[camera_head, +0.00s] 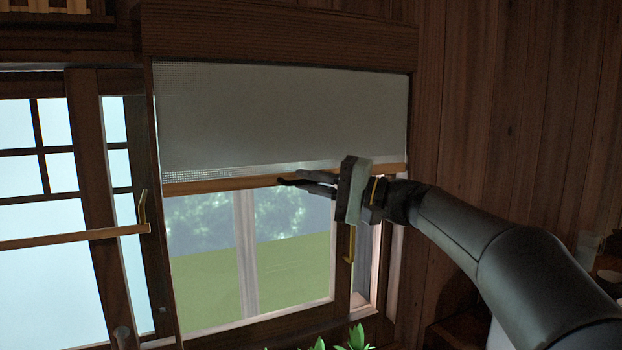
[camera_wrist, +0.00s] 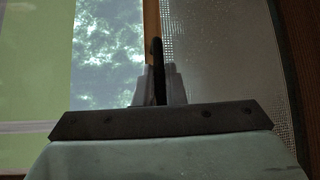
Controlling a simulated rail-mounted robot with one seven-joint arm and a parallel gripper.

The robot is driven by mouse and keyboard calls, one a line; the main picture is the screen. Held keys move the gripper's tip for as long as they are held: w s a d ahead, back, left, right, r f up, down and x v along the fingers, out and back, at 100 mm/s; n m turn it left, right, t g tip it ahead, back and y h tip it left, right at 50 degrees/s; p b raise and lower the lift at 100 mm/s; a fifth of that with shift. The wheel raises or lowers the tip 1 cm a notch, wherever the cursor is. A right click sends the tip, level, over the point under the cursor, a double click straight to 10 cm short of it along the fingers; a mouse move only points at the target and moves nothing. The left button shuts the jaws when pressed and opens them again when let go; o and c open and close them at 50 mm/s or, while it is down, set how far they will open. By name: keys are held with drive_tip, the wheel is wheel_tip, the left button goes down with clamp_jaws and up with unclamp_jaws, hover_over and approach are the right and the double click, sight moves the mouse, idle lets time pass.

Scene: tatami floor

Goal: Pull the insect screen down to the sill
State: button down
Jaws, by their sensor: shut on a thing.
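The insect screen (camera_head: 280,110) is a grey mesh sheet hanging from a dark wooden box above the window. It covers the upper part of the opening. Its pale wooden bottom bar (camera_head: 225,184) lies well above the bottom of the window frame (camera_head: 265,328). My gripper (camera_head: 290,182) reaches in from the right and is shut on the bottom bar near its middle. In the wrist view, the fingers (camera_wrist: 158,75) meet the bar (camera_wrist: 152,18), with the mesh (camera_wrist: 215,60) to its right. The fingers hide the exact contact.
Below the bar is a window pane (camera_head: 205,270) with a small brass-coloured handle (camera_head: 349,245). A lattice panel (camera_head: 40,160) with a wooden crossbar (camera_head: 75,237) stands at left. Green leaves (camera_head: 355,338) rise at the bottom. Wood-plank wall (camera_head: 510,110) lies at right.

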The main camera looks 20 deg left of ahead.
wheel_tip(320, 180, down, 35)
drive_tip(key=b, duration=2.7)
drive_tip(key=shift+r+b, duration=0.15)
drive_tip(key=shift+b, duration=0.15)
drive_tip(key=c, duration=1.5)
unclamp_jaws()
drive_tip(key=shift+d, duration=0.15)
drive_tip(key=d+f+p, duration=0.2)
drive_tip(key=d+p, duration=0.1)
drive_tip(key=d, duration=1.4)
drive_tip(key=shift+s+f, duration=0.15)
drive_tip(key=shift+s, duration=0.3)
